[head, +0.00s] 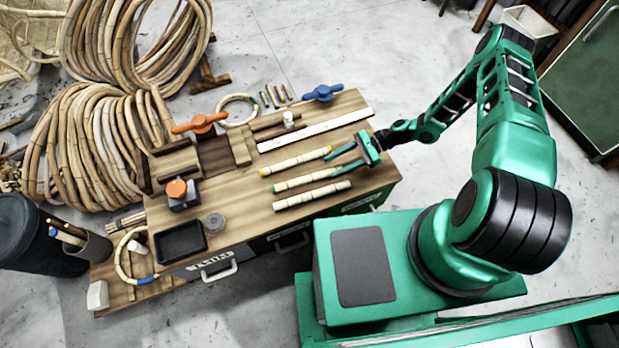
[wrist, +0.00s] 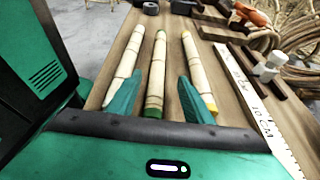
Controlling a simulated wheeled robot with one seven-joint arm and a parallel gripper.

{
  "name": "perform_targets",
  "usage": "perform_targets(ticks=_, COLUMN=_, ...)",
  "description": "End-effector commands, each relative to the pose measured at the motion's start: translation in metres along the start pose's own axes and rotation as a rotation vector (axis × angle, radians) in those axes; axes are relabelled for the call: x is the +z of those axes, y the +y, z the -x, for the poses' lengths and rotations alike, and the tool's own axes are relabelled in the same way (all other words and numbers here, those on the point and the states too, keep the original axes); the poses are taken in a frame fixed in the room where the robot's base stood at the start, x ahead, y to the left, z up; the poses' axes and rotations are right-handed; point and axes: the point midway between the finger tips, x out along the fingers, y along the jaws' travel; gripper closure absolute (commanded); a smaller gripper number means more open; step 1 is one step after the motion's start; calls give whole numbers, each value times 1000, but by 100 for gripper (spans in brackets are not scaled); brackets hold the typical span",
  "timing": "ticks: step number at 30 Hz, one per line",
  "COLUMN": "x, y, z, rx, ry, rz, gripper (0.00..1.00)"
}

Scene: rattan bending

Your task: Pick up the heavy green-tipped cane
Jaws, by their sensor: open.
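The green-tipped cane (head: 300,181) is the middle of three pale canes side by side on the wooden bench top. It shows a green band at its left end in the head view. In the wrist view the green-tipped cane (wrist: 157,70) shows green at its near end. My gripper (head: 332,160) is open and empty at the right ends of the canes. In the wrist view the fingers of my gripper (wrist: 159,80) appear on either side of the green-tipped cane. I cannot tell their height above the bench.
A yellow-tipped cane (head: 300,161) and a plain-looking cane (head: 312,195) flank it closely. A white ruler (head: 315,130) lies behind. The bench (head: 240,205) also holds an orange-handled clamp (head: 200,123), a blue-handled clamp (head: 322,92) and a black tray (head: 180,243). Bare wood lies left of the canes.

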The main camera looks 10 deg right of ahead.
Motion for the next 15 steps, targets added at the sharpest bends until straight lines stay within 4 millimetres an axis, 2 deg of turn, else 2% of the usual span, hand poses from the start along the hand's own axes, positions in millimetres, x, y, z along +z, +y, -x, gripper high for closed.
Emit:
perform_targets(ticks=3, x=0, y=1, z=-17, rx=2, ry=-1, rz=0, gripper=54)
perform_targets(ticks=10, x=0, y=2, z=-31, rx=3, ry=0, rz=0, gripper=54)
perform_targets(ticks=15, x=1, y=4, z=-54, rx=3, ry=-1, rz=0, gripper=54)
